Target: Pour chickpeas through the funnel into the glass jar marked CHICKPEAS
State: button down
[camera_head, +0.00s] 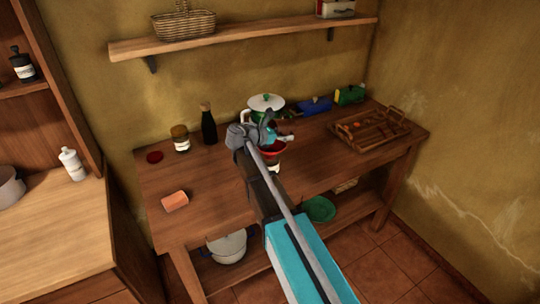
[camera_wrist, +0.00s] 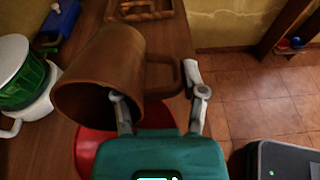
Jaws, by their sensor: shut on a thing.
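My gripper (camera_wrist: 152,82) is shut on a brown mug (camera_wrist: 100,75) with a handle, apparently by the handle side. In the wrist view the mug is tilted, its mouth facing lower left; its contents cannot be made out. The red funnel (camera_wrist: 88,150) shows below the mug, partly hidden by my gripper. The label cannot be read. No falling chickpeas are visible.
A dark bottle (camera_head: 208,128), a labelled jar (camera_head: 180,140) and an orange block (camera_head: 175,201) are left on the counter. A wooden tray (camera_head: 345,136) lies right. The front right counter is clear.

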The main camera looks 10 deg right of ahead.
aim_at(281, 128)
jog(key=shift+a+f+h+b, duration=0.1)
jog(key=shift+f+h+b, duration=0.35)
jog(key=shift+b, duration=0.6)
jog(key=shift+s+a+r+t+h+b, duration=0.1)
jog(key=shift+a+r+t+h+b, duration=0.1)
jog(key=shift+r+h, duration=0.3)
jog(key=shift+a+r+t+h+b, duration=0.1)
jog(key=shift+r+t+h+b, duration=0.1)
jog(key=shift+r+h, duration=0.3)
dwell(1.5)
jog(key=shift+a+r+h+b, duration=0.25)
jog(key=shift+h+b, duration=0.4)
jog(key=shift+b, duration=0.55)
dwell(1.1)
jog(key=shift+s+a+r+t+h+b, duration=0.15)
jog(key=shift+r+t+h+b, duration=0.25)
jog(key=shift+r+h, duration=0.3)
dwell(1.5)
